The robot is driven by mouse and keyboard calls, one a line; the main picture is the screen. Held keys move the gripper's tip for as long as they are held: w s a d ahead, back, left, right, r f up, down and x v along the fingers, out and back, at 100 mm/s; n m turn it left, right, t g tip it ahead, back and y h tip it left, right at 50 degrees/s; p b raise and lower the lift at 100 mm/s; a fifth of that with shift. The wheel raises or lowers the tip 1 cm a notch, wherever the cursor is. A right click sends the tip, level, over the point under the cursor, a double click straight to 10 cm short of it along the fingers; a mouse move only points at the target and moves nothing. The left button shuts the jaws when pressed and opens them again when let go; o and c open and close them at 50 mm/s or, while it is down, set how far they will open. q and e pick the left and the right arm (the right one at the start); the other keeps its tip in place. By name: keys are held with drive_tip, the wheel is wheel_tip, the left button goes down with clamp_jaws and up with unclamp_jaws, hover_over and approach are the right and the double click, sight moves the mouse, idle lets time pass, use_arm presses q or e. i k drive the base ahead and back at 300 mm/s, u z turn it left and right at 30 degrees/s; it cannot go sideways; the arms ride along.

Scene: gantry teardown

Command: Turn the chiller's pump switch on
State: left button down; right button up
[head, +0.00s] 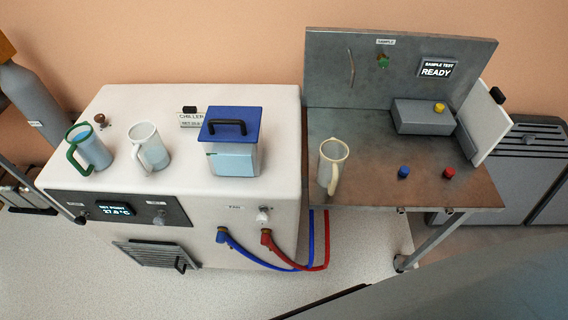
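The chiller (215,100) is a large white box at the left of the head view. Its dark front panel (125,209) carries a lit set point display (114,209) that seems to read 27.8 °C. A small dark control (80,219) sits left of the display and a grey knob (158,217) sits right of it. Their labels are too small to read, so I cannot tell which is the pump switch or its position. Neither of my grippers is in view.
Two jugs (152,150) (94,150) and a blue-lidded container (230,160) stand on the chiller. Blue (262,255) and red (300,262) hoses leave its front. A metal bench (370,190) with a cream jug (331,165) adjoins at right. A grey cylinder (32,100) stands at far left.

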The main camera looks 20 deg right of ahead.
sight(80, 220)
drive_tip(key=u, duration=1.2)
